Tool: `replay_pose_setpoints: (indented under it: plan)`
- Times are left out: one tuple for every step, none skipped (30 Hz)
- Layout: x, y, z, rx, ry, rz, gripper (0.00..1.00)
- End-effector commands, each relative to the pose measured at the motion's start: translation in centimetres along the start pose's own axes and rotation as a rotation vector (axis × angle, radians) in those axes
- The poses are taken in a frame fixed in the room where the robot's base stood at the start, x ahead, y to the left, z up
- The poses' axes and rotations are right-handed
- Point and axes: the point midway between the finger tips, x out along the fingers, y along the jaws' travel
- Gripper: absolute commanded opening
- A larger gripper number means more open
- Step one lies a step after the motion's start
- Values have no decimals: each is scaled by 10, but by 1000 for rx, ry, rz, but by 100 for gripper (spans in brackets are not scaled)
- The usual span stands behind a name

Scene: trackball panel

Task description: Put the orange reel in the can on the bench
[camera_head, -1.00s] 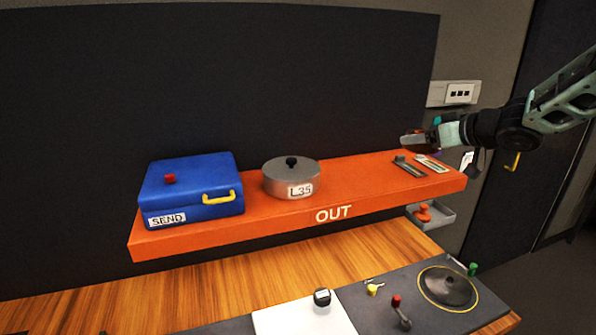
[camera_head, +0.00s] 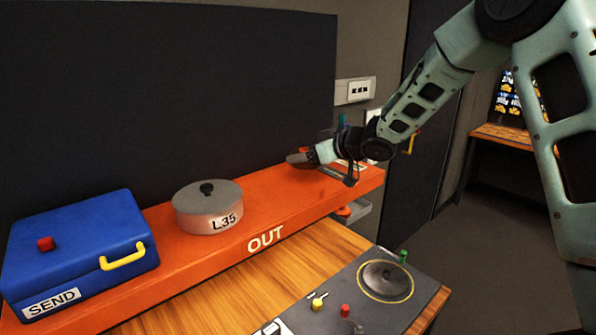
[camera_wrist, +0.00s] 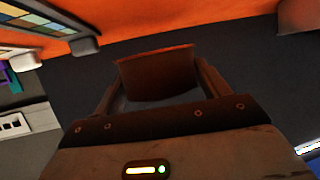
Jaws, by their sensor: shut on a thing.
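My gripper (camera_head: 302,158) is above the right end of the orange shelf. It is shut on a reddish-brown thing (camera_wrist: 157,75), which shows between the fingers in the wrist view. Shade hides its true colour, and I cannot tell whether it is the orange reel. A round grey can (camera_head: 208,210) marked L35, its black-knobbed lid on, stands on the shelf to the left of my gripper. A small orange thing (camera_head: 343,212) sits at a grey tray below the shelf's right end, partly hidden; its shape is unclear.
A blue case (camera_head: 80,250) marked SEND stands on the orange shelf (camera_head: 265,200), left of the can. The shelf between can and gripper is clear. Below are a wooden bench (camera_head: 215,300) and a dark control panel (camera_head: 365,310) with levers. A black wall rises behind.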

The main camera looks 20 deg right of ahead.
Motion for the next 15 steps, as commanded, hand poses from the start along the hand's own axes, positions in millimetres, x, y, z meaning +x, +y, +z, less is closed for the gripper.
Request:
replay_pose_setpoints:
  plan:
    - [2, 0, 3, 1, 0, -2, 50]
    - [3, -1, 6, 1, 0, -2, 50]
    - [5, -1, 10, 2, -1, -2, 50]
    - [6, -1, 15, 2, -2, -2, 50]
    - [8, -1, 19, 2, -2, -2, 50]
    - [10, -1, 23, 2, -1, -2, 50]
    - [12, -1, 27, 2, -1, -2, 50]
    - [13, 0, 30, 2, -1, -1, 50]
    - [14, 0, 33, 1, 0, 0, 50]
    - [15, 0, 35, 1, 1, 0, 50]
    - [15, 0, 36, 0, 1, 0, 50]
    - [16, 0, 37, -1, 2, 0, 50]
    - [16, 0, 37, -1, 2, 0, 50]
    - [16, 0, 36, -2, 2, 0, 50]
    - [16, 0, 36, -2, 2, 0, 50]
